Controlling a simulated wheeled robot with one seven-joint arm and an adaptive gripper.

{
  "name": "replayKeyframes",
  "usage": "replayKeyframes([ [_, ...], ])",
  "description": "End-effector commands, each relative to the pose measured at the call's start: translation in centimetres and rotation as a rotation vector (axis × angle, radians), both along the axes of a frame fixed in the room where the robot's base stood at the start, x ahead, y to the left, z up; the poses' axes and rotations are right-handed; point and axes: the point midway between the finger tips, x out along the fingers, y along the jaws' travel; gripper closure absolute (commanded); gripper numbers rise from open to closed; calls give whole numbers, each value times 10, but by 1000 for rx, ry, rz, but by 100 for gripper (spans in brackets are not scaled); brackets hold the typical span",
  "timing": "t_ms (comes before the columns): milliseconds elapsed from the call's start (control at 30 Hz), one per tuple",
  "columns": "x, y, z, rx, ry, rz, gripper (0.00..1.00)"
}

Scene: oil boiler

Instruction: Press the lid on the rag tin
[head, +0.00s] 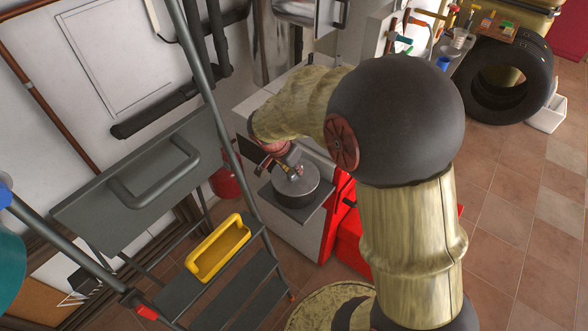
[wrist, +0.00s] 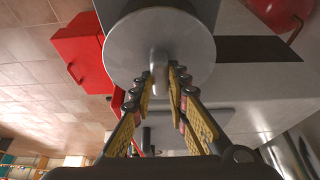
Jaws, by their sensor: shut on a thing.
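The rag tin (head: 297,194) is a short grey cylinder on a small dark shelf in the head view. The round grey lid (wrist: 185,45) fills the upper middle of the wrist view, with a small upright knob at its centre. My gripper (wrist: 160,78) is shut on this knob, one yellow finger on each side. In the head view my gripper (head: 290,170) is above the tin, pointing down. The lid is over the tin's top; I cannot tell whether it is fully seated. The tin is mostly hidden behind the lid in the wrist view.
The dark shelf (head: 305,213) juts from a white cabinet beside a red box (head: 349,240). A grey stepladder with a yellow tray (head: 217,250) stands at the left. A red vessel (head: 225,182) is behind it. Open tiled floor (head: 520,200) lies at the right.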

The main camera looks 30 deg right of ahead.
Motion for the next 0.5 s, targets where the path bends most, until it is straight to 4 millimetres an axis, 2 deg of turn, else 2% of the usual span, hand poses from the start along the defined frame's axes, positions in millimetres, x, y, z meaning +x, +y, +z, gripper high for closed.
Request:
replayKeyframes([
  [433,0,0,0,0,0,-1,100],
  [467,0,0,0,0,0,-1,84],
  [500,0,0,0,0,0,0,81],
])
